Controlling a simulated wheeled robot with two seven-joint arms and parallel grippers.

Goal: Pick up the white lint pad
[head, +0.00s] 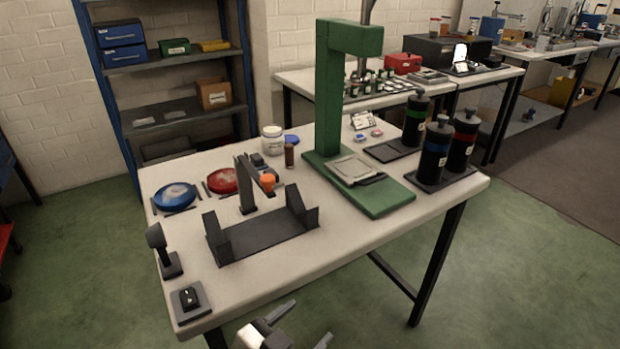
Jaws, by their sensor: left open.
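A blue round dish (161,204) stands at the left end of the white-topped table, with a pale, whitish flat thing (176,193) in it that may be the white lint pad. A red round dish (215,187) stands just right of it; a paler patch shows in it, too small to make out. My left gripper (302,327) is at the bottom edge of the view, in front of the table's near edge. Its two fingers are apart and nothing is between them. It is well away from both dishes. My right gripper is not in view.
A black cradle (262,238) stands between the near edge and the dishes, with a dark upright post (246,185) behind it. A black scanner-like stand (162,250) is at left. A green press frame (330,100) and several black bottles (436,150) fill the right side.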

